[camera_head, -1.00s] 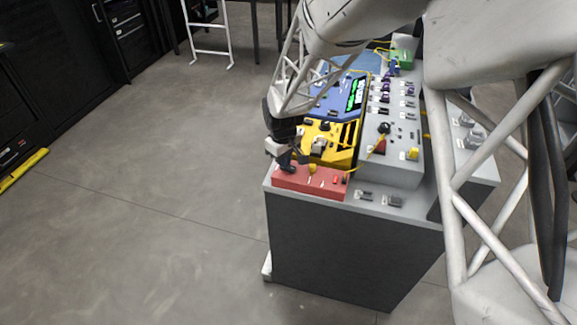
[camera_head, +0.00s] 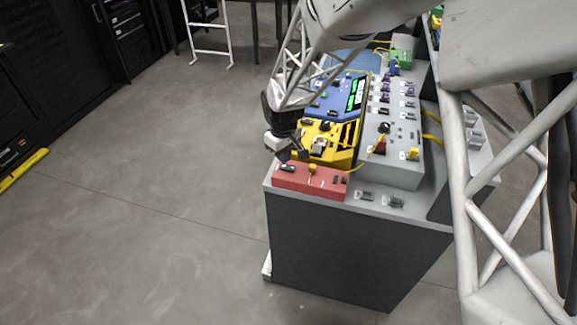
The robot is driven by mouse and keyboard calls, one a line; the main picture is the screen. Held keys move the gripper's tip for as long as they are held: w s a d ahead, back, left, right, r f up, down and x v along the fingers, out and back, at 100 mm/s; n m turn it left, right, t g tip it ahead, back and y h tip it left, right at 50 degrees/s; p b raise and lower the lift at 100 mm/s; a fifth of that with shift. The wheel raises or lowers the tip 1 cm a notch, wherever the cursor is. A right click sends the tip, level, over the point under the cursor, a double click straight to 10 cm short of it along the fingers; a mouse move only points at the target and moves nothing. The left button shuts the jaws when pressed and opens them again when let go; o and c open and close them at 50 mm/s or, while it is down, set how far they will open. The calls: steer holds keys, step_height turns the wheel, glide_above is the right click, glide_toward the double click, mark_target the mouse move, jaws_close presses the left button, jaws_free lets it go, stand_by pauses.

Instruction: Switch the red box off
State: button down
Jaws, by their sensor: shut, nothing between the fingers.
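The red box (camera_head: 312,182) sits at the front left corner of the grey bench. A small dark and white switch (camera_head: 288,168) is on its top at the left end. A yellow part (camera_head: 313,169) is at its middle and small dark parts show at its right end, where a red part showed before. My gripper (camera_head: 291,156) is shut and empty, just above and behind the left end of the box. The small size of the view hides whether it touches the box.
A yellow device (camera_head: 343,152) and a blue device (camera_head: 338,104) stand behind the red box. A grey panel (camera_head: 390,165) with knobs and yellow cables is to the right. Small dark parts (camera_head: 393,202) lie on the bench (camera_head: 345,215). Open floor is on the left.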

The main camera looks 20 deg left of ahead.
mark_target(287, 166)
steer(key=shift+r, duration=2.3)
steer(key=shift+d+r, duration=0.4)
steer(key=shift+d, duration=0.1)
steer(key=s+d+r+m+t, duration=0.1)
steer(key=s+d+r+m, duration=0.25)
steer(key=d+r, duration=0.55)
steer(key=s+d+r+m, duration=0.2)
steer(key=s+d+r, duration=0.3)
steer(key=d, duration=0.9)
steer(key=s+d+r+m, duration=0.2)
steer(key=s+d+m, duration=0.1)
steer(key=s+d, duration=0.4)
steer(key=s+d+r+m+t, duration=0.1)
steer(key=s+d+r+m, duration=0.1)
steer(key=s+d, duration=0.6)
steer(key=s+m, duration=0.1)
steer(key=s, duration=0.4)
steer(key=shift+d+m+t, duration=0.25)
steer(key=shift+m+t, duration=0.05)
steer(key=shift+m, duration=0.05)
